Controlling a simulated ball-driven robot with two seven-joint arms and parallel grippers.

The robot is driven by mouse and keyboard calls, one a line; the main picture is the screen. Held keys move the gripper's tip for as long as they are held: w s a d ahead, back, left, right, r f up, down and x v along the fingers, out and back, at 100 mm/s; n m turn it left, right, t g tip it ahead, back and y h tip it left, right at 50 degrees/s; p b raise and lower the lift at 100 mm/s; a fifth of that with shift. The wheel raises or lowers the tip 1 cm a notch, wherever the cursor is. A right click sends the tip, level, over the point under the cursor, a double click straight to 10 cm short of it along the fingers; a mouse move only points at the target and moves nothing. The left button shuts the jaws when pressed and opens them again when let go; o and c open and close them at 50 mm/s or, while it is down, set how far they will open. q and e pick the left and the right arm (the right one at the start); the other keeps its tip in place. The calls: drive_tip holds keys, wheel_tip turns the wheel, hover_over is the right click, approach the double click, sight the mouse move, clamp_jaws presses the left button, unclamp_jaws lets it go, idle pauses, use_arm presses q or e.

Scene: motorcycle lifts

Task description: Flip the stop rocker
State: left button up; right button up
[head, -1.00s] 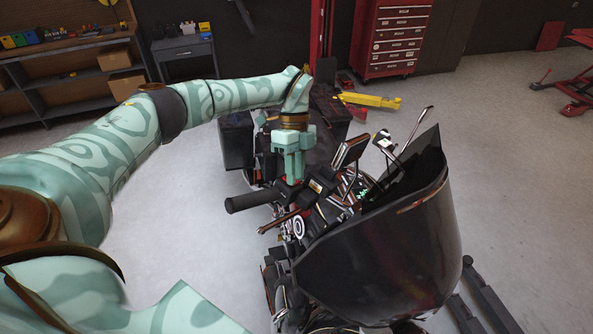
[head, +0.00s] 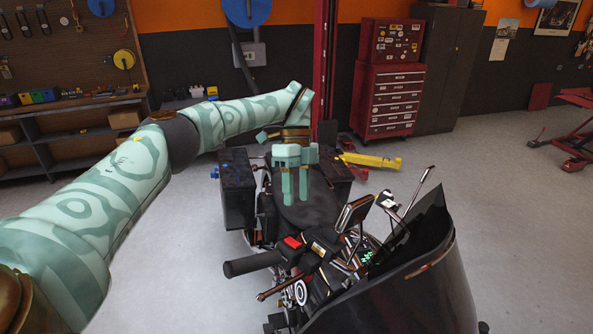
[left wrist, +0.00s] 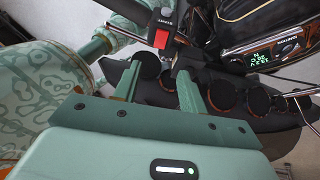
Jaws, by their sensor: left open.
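The stop rocker is a red switch (head: 292,242) on the black switch housing beside the handlebar's left grip (head: 252,264). In the left wrist view the red rocker (left wrist: 162,38) shows beyond the fingertips, on a housing with white lettering that is too small to read surely. My left gripper (head: 296,203) is open and empty, pointing down above the motorcycle's seat area, behind and above the rocker and apart from it. Its two fingers (left wrist: 160,72) also show in the left wrist view, with a gap between them. My right gripper is out of view.
The motorcycle's dark windscreen (head: 400,290), a mirror (head: 354,213) and a lit green display (left wrist: 290,46) are right of the rocker. A lever (head: 277,290) lies in front of the grip. A black side case (head: 237,190) stands left of the seat. The floor at left is clear.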

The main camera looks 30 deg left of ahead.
use_arm(q)
drive_tip(key=v, duration=0.6)
drive_tip(key=shift+r, duration=0.25)
drive_tip(key=shift+f, duration=0.1)
